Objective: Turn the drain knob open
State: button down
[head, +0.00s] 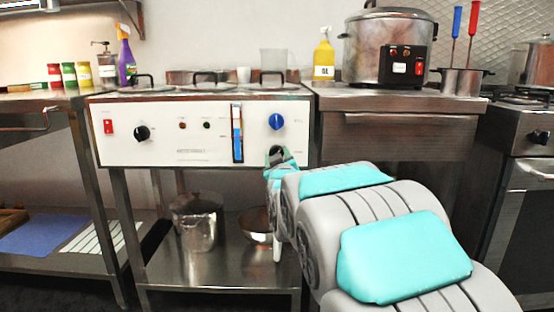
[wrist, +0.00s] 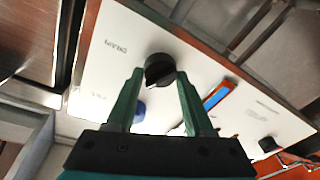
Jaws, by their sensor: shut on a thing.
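The drain knob (wrist: 159,68) is black and round, on the white front panel (wrist: 106,50), beside the printed word DRAIN. My gripper (wrist: 160,76) has its two green fingers on either side of this knob, shut on it. In the head view, my gripper (head: 277,156) is at the lower right of the panel (head: 215,148), below the blue knob (head: 276,121). I cannot tell the knob's exact angle.
A steel pot (head: 197,222) and a bowl (head: 257,226) stand on the lower shelf. A steel counter (head: 400,135) adjoins on the right.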

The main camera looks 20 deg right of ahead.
jog(key=m, duration=0.4)
jog(key=m+h, duration=0.1)
jog(key=m, duration=0.3)
jog(key=m+h, duration=0.1)
jog(key=m, duration=0.3)
jog(key=shift+f+m, duration=0.25)
jog(key=shift+m, duration=0.45)
jog(key=shift+c, duration=1.4)
grip_release()
jog(key=shift+r, duration=0.1)
jog(key=shift+s+a, duration=0.1)
jog(key=shift+s, duration=0.05)
jog(key=v, duration=0.7)
jog(key=shift+s+p, duration=0.2)
jog(key=shift+p, duration=0.25)
